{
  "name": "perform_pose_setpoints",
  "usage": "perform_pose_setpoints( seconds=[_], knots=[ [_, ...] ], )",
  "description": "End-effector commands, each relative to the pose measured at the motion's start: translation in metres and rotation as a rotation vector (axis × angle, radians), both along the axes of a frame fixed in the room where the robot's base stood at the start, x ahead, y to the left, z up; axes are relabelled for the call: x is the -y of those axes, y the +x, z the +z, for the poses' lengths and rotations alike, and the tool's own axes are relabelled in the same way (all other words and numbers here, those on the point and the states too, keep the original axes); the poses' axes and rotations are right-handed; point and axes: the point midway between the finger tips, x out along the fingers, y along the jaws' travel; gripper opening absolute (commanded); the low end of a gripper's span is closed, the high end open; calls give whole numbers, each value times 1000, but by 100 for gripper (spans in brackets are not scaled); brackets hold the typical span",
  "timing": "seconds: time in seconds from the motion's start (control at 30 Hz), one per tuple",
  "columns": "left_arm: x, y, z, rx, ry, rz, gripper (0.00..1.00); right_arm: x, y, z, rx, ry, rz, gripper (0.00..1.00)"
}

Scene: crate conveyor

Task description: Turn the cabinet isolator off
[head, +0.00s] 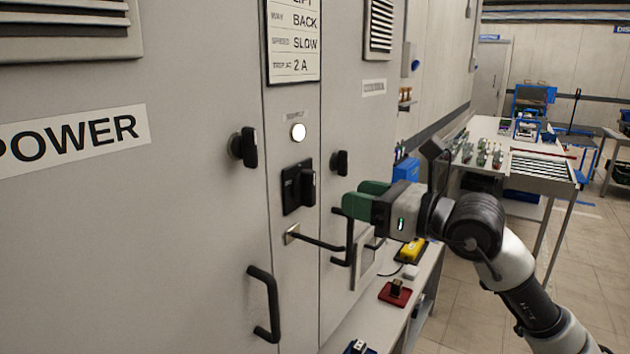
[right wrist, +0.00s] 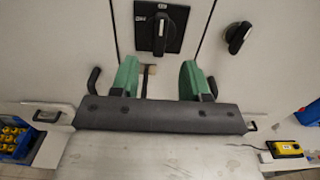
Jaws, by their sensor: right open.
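The cabinet isolator (head: 308,188) is a black rotary knob on a square black plate on the grey cabinet's narrow middle panel. Its grip stands upright; it also shows at the top of the right wrist view (right wrist: 160,32). My right gripper (head: 358,201) is open, its green fingers pointing at the cabinet, to the right of the isolator in the head view. In the right wrist view the open fingers (right wrist: 158,78) are apart, below the isolator, with no knob between them. My left gripper is not in view.
A black rod (head: 318,242) juts from a plate below the isolator. Dark door knobs (head: 249,147) (head: 340,162) and bar handles (head: 268,305) flank the panel. A round white lamp (head: 298,132) is above. A bench with a yellow device (head: 411,250) stands at right.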

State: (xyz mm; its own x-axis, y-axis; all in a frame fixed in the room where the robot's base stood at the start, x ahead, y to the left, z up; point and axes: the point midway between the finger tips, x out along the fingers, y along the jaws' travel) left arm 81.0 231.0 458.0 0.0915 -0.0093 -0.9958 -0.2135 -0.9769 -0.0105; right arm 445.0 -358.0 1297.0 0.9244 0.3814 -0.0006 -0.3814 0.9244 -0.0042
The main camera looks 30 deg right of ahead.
Motion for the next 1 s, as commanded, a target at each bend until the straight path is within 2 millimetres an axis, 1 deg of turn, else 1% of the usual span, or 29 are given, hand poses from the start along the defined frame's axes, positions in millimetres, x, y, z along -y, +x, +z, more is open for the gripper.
perform_pose_setpoints(
  seconds=[0.03, 0.1, 0.3, 0.5, 0.7, 1.0],
  knots=[
    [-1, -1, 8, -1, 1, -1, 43, -3, 7, 5, 0, 0, 1, 46],
    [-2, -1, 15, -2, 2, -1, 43, -6, 16, 6, 1, 3, 1, 46],
    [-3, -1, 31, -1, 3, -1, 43, -17, 43, 5, 0, 7, 2, 46],
    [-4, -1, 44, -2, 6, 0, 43, -26, 66, 4, 1, 7, 1, 46],
    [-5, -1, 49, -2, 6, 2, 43, -32, 77, 1, -1, 4, 1, 46],
    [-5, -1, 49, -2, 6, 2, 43, -32, 79, 0, 0, 3, 2, 46]
  ],
)
